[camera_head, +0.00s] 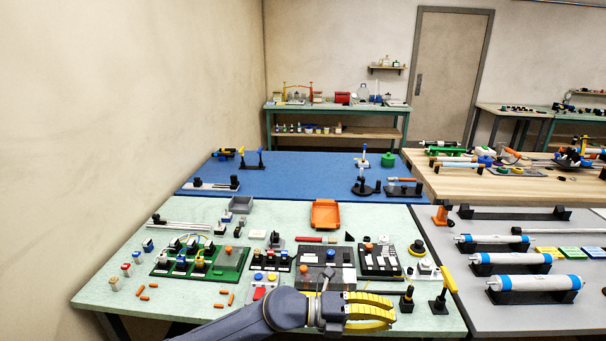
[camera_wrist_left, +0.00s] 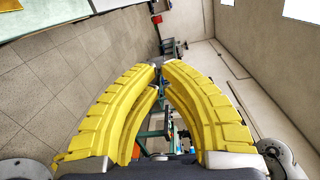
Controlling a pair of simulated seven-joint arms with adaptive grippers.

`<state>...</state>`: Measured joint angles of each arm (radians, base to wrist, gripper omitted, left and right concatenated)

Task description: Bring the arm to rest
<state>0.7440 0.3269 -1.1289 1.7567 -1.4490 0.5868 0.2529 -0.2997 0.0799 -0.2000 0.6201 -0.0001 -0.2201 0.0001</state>
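My left arm comes in along the bottom edge of the head view, and its left gripper (camera_head: 392,311) with yellow ribbed fingers points right over the front of the pale green table (camera_head: 190,318). In the left wrist view, the two yellow fingers of the gripper (camera_wrist_left: 161,66) curve in and their tips come together. Nothing is seen held between them. The space between the lower fingers shows only far background. My right gripper is not in view.
A green board (camera_head: 230,262) with blocks, an orange tray (camera_head: 325,214) and several small fixtures stand on the table. A yellow-topped stand (camera_head: 447,282) and a small black stand (camera_head: 407,298) are just right of the gripper. Blue-banded cylinders (camera_head: 520,283) lie further right.

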